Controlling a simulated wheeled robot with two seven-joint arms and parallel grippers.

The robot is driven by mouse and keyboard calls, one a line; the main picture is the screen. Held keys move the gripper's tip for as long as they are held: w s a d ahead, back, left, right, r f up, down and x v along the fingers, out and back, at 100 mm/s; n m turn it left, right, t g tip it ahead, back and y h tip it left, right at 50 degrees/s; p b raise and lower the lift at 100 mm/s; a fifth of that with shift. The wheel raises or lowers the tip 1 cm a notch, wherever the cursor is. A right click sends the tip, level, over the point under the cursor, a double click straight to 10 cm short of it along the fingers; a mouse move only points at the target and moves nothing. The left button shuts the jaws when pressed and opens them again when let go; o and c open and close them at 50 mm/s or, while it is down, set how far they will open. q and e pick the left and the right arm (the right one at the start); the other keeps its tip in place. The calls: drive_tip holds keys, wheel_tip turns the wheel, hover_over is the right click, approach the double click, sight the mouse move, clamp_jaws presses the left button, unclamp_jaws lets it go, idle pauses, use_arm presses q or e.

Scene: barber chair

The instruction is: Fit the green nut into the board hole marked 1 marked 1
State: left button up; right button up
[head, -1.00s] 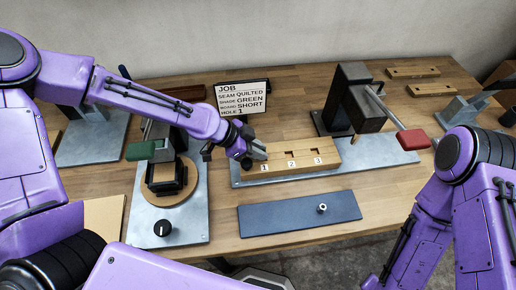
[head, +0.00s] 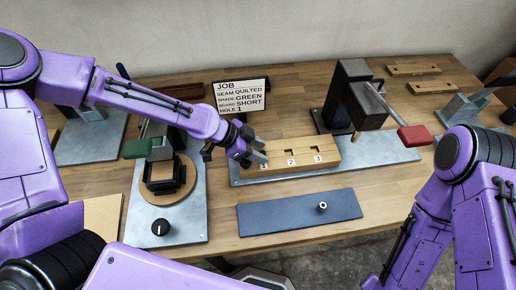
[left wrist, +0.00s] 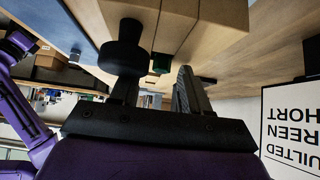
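The wooden board (head: 318,147) lies on a grey metal plate and has square notches marked 1, 2 and 3. My left gripper (head: 254,161) is at the board's left end, over the notch marked 1, and partly covers that mark. In the left wrist view, my left gripper (left wrist: 160,88) has its two dark fingers apart. A small green piece, apparently the green nut (left wrist: 161,62), shows in the gap between them, at the board (left wrist: 185,22). It looks set at the notch, clear of both fingers, but its depth cannot be told. My right gripper is out of view.
A blue-grey tray (head: 285,217) with a small silver nut (head: 322,207) lies in front of the board. A dark press with a red-handled lever (head: 415,136) stands behind the board. A job sign (head: 241,96) and a green-handled fixture (head: 140,149) are close to my left arm.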

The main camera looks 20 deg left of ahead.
use_arm(q)
drive_tip(key=shift+s+a+f, duration=0.1)
drive_tip(key=shift+f, duration=0.05)
drive_tip(key=shift+a+r, duration=0.15)
drive_tip(key=shift+r, duration=0.1)
drive_tip(key=v, duration=1)
